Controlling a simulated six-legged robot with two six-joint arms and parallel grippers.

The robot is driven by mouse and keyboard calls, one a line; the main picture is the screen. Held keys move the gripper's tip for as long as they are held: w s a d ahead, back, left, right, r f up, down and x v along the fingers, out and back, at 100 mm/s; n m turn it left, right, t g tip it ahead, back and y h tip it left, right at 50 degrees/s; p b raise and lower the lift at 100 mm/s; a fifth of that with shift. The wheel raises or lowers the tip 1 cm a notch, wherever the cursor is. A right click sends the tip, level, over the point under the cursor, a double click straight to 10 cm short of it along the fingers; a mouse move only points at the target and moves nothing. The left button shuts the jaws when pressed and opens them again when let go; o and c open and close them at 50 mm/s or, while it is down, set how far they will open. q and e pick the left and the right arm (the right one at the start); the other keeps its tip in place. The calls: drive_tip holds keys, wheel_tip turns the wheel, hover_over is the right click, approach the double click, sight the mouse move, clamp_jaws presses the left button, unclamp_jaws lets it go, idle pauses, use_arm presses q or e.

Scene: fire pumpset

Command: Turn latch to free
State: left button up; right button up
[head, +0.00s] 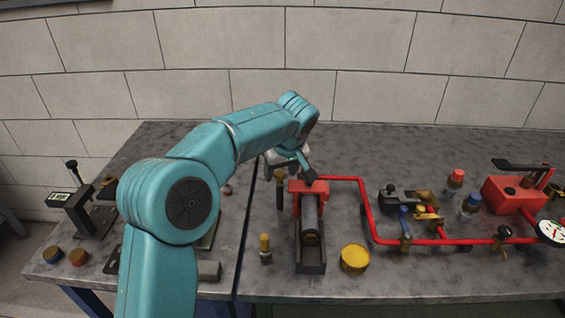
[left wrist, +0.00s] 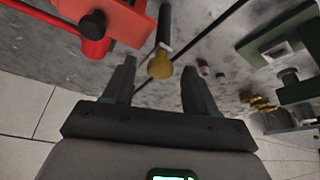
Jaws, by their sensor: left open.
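My left gripper (head: 290,172) hangs over the middle of the bench, near a red block (head: 297,186) with a dark cylinder in a cradle (head: 311,262). In the left wrist view my left gripper (left wrist: 158,85) is open, with nothing between its fingers. A brass-coloured knob on a dark stem (left wrist: 160,66) shows just beyond the gap between the fingertips; it also stands left of the red block in the head view (head: 279,177). The red block (left wrist: 118,18) carries a black round knob (left wrist: 93,24). I cannot tell which part is the latch. My right gripper is not in view.
A red pipe (head: 366,212) runs right from the block to valves and a red pump box (head: 513,194). A yellow cup (head: 355,258) and a small brass-topped post (head: 265,248) stand near the front. A black stand (head: 79,212) is at left. The bench back is clear.

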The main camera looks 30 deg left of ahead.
use_arm(q)
drive_tip(key=p+v, duration=0.2)
drive_tip(key=v, duration=1.4)
drive_tip(key=shift+d+r, duration=0.1)
drive_tip(key=shift+r, duration=0.1)
